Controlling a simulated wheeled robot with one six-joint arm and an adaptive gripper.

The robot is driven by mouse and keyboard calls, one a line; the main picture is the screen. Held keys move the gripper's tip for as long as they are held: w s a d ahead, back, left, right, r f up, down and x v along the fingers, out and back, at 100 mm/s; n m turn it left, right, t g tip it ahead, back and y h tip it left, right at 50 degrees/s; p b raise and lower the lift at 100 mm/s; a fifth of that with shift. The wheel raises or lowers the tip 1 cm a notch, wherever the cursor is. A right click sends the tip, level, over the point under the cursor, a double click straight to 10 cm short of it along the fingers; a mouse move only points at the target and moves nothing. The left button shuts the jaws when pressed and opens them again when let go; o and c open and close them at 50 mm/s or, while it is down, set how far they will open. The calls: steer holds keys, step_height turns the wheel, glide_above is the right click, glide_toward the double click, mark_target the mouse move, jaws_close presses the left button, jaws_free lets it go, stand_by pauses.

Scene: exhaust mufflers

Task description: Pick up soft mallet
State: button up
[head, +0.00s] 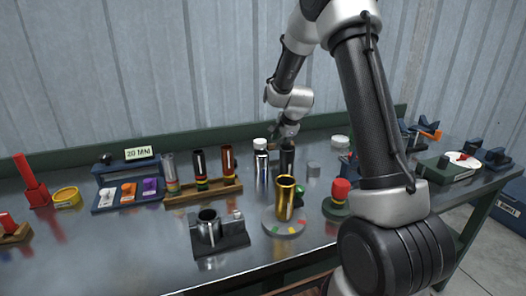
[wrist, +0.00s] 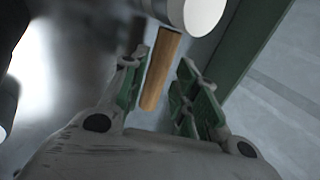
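The soft mallet shows in the wrist view as a tan wooden handle (wrist: 160,72) with a pale, round-faced head (wrist: 200,12) at its upper end, cut off by the top edge. My gripper (wrist: 160,95) is open, its green-padded fingers on either side of the handle with gaps to it. I cannot tell how far below the fingertips the handle lies. In the head view my gripper (head: 286,134) is low at the back of the bench, partly hidden behind a dark cylinder (head: 287,158). I cannot make out the mallet there.
A white-capped bottle (head: 261,165) stands close to my gripper. A gold cup (head: 285,197) on a round base and a rack of tubes (head: 203,190) stand nearer the front. A green back rail (head: 220,136) runs behind. The front left of the bench (head: 120,245) is clear.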

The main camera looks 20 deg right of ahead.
steer(key=x, duration=0.5)
steer(key=shift+d, duration=0.1)
jaws_close()
